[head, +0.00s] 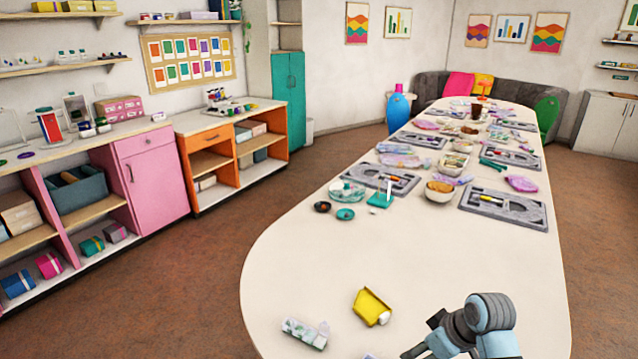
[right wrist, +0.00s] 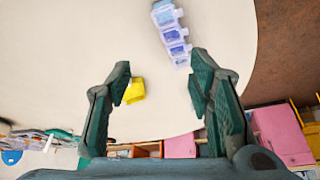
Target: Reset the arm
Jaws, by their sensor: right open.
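My right gripper (right wrist: 161,68) is open in the right wrist view, with its two dark green fingers spread wide and nothing between them but table top. My right arm shows at the lower right of the head view, over the near end of the white table (head: 290,270). A yellow scoop-like container (head: 371,307) lies near the table's front; in the right wrist view it (right wrist: 136,92) appears beside the left finger, apparently apart from it. A compartmented clear bead box (head: 305,333) lies left of it; it also shows in the wrist view (right wrist: 172,35). My left gripper is out of view.
Farther along the table are grey bead boards (head: 503,207), bowls (head: 440,190), a teal block (head: 380,200) and small dark dishes (head: 322,207). Shelves with a pink cabinet (head: 152,180) stand along the left wall. The table between the yellow container and the dishes is clear.

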